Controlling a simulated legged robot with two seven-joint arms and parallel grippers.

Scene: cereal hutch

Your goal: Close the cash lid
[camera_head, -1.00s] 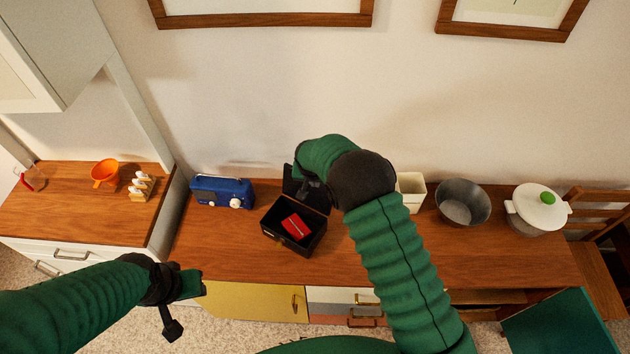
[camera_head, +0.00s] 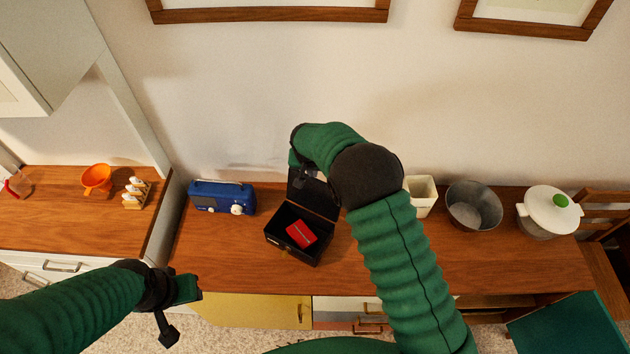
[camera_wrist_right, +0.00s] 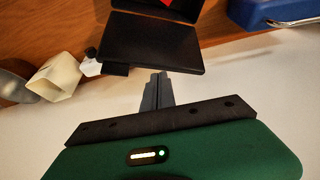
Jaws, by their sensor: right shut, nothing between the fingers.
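The black cash box (camera_head: 290,243) stands open on the wooden counter with a red item (camera_head: 301,233) inside. Its lid (camera_head: 318,196) is raised at the back of the box; in the right wrist view the dark lid (camera_wrist_right: 150,42) fills the upper middle. My right gripper (camera_head: 308,172) is at the lid's back side, partly hidden by my own wrist. In the right wrist view its fingers (camera_wrist_right: 158,78) are together and empty, close to the lid's edge; I cannot tell if they touch. My left gripper (camera_head: 180,312) hangs in front of the counter, away from the box; its jaw state is unclear.
A blue radio (camera_head: 221,197) stands left of the box. A cream container (camera_head: 421,194), a dark metal bowl (camera_head: 473,205) and a white lidded pot (camera_head: 548,211) stand to the right. The wall is close behind. The counter in front of the box is clear.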

